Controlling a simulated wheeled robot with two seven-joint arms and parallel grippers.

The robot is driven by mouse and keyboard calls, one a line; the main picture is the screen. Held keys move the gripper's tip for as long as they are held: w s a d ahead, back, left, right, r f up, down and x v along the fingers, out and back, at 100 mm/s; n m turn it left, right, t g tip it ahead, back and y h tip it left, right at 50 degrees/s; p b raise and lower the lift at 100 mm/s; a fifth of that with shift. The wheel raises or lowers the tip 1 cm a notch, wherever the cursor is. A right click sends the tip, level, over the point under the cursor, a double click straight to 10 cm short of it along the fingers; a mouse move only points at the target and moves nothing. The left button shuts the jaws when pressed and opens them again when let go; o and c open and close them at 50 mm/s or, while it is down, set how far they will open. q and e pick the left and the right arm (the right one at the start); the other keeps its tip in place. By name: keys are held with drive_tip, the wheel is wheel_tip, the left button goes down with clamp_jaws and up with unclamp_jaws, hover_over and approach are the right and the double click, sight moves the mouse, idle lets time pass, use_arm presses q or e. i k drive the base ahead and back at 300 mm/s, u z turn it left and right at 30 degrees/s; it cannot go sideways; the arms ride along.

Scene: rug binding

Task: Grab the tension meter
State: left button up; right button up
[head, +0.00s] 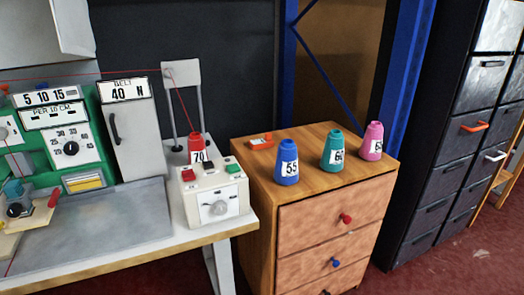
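A small orange-red device (261,142) with a pale face lies flat on the back left of the wooden cabinet top. It may be the tension meter; it is too small to read. It lies apart from the blue cone marked 55 (287,166). Neither of my grippers shows in the head view.
A teal cone (333,152) and a pink cone (372,141) stand right of the blue one on the drawer cabinet (318,222). Left of it, a workbench carries a white box (215,199), a red cone (196,147) and a green machine (88,148). Dark drawers (437,184) stand right.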

sight(266, 142)
drive_tip(key=u, duration=1.35)
drive_tip(key=k, duration=0.15)
drive_tip(key=z, duration=2.65)
drive_tip(key=i, duration=0.85)
drive_tip(key=u, duration=0.1)
